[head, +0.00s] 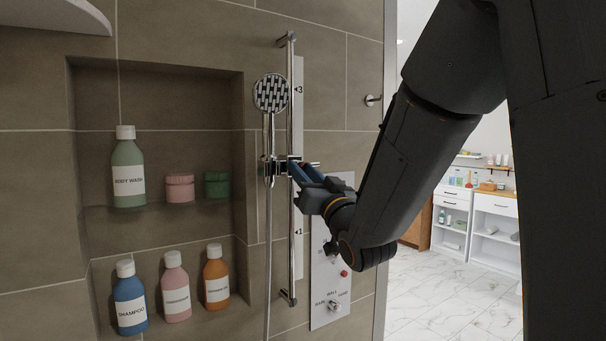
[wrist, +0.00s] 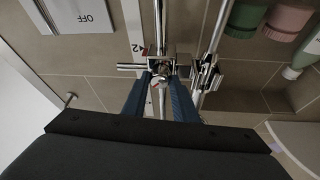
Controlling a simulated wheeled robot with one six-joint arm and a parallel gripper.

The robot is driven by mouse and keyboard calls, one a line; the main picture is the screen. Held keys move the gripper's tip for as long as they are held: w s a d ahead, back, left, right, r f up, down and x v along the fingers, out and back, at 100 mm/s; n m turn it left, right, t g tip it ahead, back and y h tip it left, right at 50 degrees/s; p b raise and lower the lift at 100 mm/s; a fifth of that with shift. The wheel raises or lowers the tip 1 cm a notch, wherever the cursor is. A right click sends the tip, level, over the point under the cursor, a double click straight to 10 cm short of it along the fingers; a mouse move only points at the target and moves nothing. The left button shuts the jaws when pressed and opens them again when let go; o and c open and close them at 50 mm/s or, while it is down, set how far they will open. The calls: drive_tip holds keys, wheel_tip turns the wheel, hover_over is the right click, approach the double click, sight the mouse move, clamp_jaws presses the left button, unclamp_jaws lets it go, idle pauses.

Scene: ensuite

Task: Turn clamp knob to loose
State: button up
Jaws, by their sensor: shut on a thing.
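The slider clamp (head: 279,166) sits about midway up the chrome riser rail (head: 291,230). In the wrist view, the round clamp knob (wrist: 159,82) with a small red mark lies between the tips of my gripper's blue fingers. My gripper (head: 299,171) reaches the clamp from the right and is shut on the knob; it also shows in the wrist view (wrist: 162,88). The fingers hide most of the knob in the head view. The hand shower (head: 271,93) is above the clamp, with its hose hanging below. A numbered scale strip (head: 298,240) runs beside the rail.
A control panel (head: 330,270) with knobs is close below and right of my gripper. A wall niche (head: 160,95) at left holds several bottles and two jars. A hook (head: 373,99) sticks out at upper right. Open floor (head: 430,290) lies at right.

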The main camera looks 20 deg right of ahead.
drive_tip(key=shift+d+n+b, duration=0.1)
drive_tip(key=shift+n+b, duration=0.2)
drive_tip(key=n+g+y+b, duration=0.2)
drive_tip(key=n+b, duration=0.2)
drive_tip(key=n, duration=0.3)
drive_tip(key=n+g+y+b, duration=0.2)
drive_tip(key=n+b, duration=0.3)
drive_tip(key=n, duration=0.3)
drive_tip(key=n+g+y+b, duration=0.3)
drive_tip(key=n+b, duration=0.1)
drive_tip(key=n, duration=0.4)
drive_tip(key=shift+w+d+r+y+b, duration=0.15)
drive_tip(key=shift+d+r+y+b, duration=0.15)
drive_tip(key=shift+d+y+b, duration=0.1)
drive_tip(key=shift+n, duration=0.3)
drive_tip(key=o, duration=1)
drive_tip(key=shift+o, duration=0.2)
